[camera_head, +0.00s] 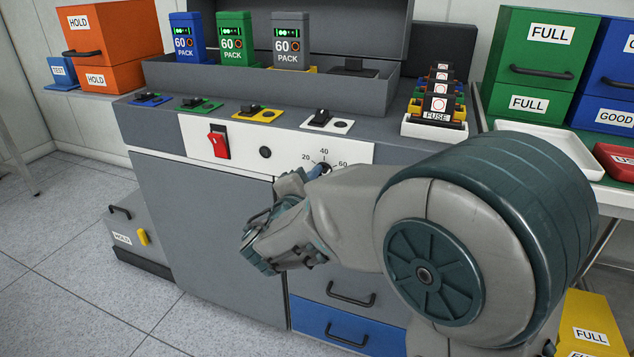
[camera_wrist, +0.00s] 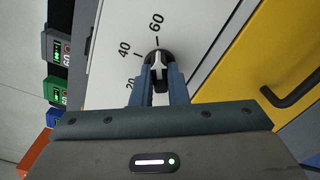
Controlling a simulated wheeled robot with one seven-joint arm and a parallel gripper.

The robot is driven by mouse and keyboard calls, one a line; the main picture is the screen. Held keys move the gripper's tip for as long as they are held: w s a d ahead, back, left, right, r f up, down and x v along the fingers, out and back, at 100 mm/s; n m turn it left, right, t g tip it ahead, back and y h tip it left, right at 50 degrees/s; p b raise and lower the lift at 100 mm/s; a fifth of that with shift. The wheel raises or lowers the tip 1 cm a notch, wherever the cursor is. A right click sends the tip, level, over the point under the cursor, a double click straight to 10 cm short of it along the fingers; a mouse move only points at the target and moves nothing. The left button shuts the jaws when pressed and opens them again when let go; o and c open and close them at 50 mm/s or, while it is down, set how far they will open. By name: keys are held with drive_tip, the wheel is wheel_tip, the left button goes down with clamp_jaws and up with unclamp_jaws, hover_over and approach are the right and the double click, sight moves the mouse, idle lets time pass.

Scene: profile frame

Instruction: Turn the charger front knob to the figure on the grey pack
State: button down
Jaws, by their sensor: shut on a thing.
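The grey pack (camera_head: 287,55) stands in the charger's top tray, marked 60, with green lights. The front knob (camera_wrist: 159,66) is black with a white pointer, on the white panel (camera_head: 258,147) with 20, 40 and 60 marks. In the wrist view the pointer lines up closely with the 60 tick. My gripper (camera_wrist: 161,80) is shut on the knob, one blue finger on each side. In the head view my gripper (camera_head: 316,172) and wrist hide most of the knob.
Blue (camera_head: 188,40) and green (camera_head: 235,40) packs, also marked 60, stand beside the grey one. A fuse rack (camera_head: 436,128) and white tray (camera_head: 560,145) are at right.

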drive_tip(key=shift+f, duration=0.1)
drive_tip(key=c, duration=1.4)
unclamp_jaws()
drive_tip(key=shift+c, duration=0.2)
drive_tip(key=p+v, duration=0.3)
drive_tip(key=v, duration=1.1)
